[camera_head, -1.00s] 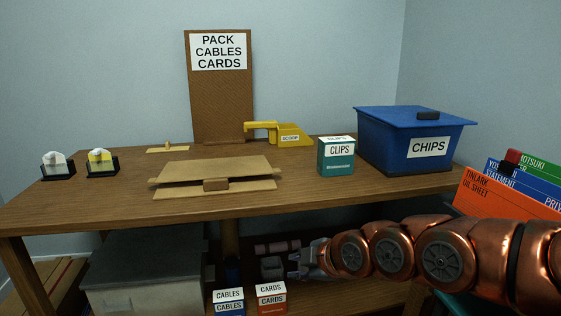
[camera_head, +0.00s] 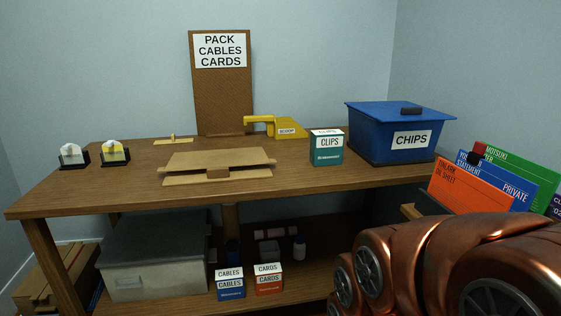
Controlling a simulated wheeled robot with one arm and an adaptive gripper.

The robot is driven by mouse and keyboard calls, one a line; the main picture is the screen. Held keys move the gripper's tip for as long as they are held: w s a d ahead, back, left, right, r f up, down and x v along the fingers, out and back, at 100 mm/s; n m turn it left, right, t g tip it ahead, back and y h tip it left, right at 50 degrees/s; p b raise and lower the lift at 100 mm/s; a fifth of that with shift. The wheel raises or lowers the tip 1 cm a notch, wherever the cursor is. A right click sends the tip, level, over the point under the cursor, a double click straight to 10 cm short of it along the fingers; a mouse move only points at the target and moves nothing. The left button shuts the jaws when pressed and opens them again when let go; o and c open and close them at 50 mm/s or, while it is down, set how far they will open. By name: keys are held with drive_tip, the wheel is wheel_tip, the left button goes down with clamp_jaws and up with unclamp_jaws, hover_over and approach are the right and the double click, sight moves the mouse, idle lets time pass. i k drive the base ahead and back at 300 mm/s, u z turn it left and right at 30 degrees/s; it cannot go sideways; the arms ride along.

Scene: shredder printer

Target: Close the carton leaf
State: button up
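A flat tan cardboard carton (camera_head: 218,160) lies on the wooden table, left of centre. Its large upper panel looks slightly tilted, and a strip of cardboard with a small brown block (camera_head: 218,174) shows along its front edge. I cannot tell how far its leaf stands open. My copper-coloured arm fills the lower right of the view, apart from the carton. My gripper is out of view, hidden or beyond the frame.
CABLES (camera_head: 229,282) and CARDS (camera_head: 268,278) boxes sit on the lower shelf beside a grey bin (camera_head: 150,258). Folders (camera_head: 472,188) stand at right.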

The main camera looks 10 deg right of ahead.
sight(192, 160)
drive_tip(key=k, duration=1)
drive_tip(key=u, duration=0.65)
drive_tip(key=i, duration=0.75)
drive_tip(key=u, duration=0.45)
drive_tip(key=i, duration=0.75)
drive_tip(key=z, duration=0.2)
